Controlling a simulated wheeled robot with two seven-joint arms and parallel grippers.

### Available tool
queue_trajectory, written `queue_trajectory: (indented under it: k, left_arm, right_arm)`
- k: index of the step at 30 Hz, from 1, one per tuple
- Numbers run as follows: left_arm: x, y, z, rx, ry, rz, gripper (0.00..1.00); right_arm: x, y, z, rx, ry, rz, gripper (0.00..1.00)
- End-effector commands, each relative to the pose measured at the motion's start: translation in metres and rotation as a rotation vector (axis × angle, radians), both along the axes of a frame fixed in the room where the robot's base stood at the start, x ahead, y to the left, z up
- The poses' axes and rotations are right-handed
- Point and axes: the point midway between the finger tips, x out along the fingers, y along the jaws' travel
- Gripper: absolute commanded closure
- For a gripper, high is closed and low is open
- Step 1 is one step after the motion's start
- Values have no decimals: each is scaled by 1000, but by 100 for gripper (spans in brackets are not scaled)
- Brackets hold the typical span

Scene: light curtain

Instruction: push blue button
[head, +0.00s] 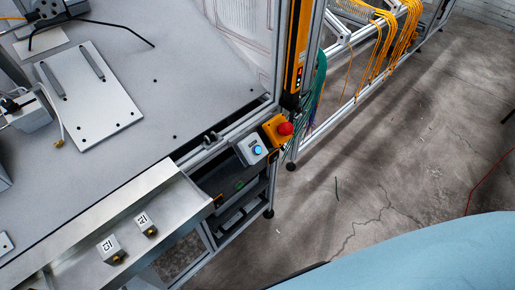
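The blue button (257,150) is a small round cap on a light grey box (248,147). The box is fixed near the front right corner of the workstation frame. A red mushroom button on a yellow box (275,129) sits right beside it, a little farther back and to the right. The blue button is in plain sight with nothing covering it. Neither of my grippers shows in the head view.
A grey table (160,85) holds a metal plate (88,95). A metal tray (170,205) with small labelled blocks (145,224) juts out in front. A yellow-black post (297,50) stands behind the buttons. Concrete floor (370,190) lies open at right. A light-blue surface (430,260) fills the lower right.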

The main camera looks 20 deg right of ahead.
Motion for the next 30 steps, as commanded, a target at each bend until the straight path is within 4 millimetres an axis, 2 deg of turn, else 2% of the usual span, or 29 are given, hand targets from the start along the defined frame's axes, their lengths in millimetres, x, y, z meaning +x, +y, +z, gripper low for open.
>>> queue_trajectory:
  k: [10, 22, 30]
  left_arm:
    - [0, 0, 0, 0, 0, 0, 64]
    - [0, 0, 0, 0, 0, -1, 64]
    - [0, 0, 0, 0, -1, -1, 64]
  right_arm:
    - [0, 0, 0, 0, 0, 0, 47]
    - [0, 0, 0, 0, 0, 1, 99]
    - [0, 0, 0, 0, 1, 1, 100]
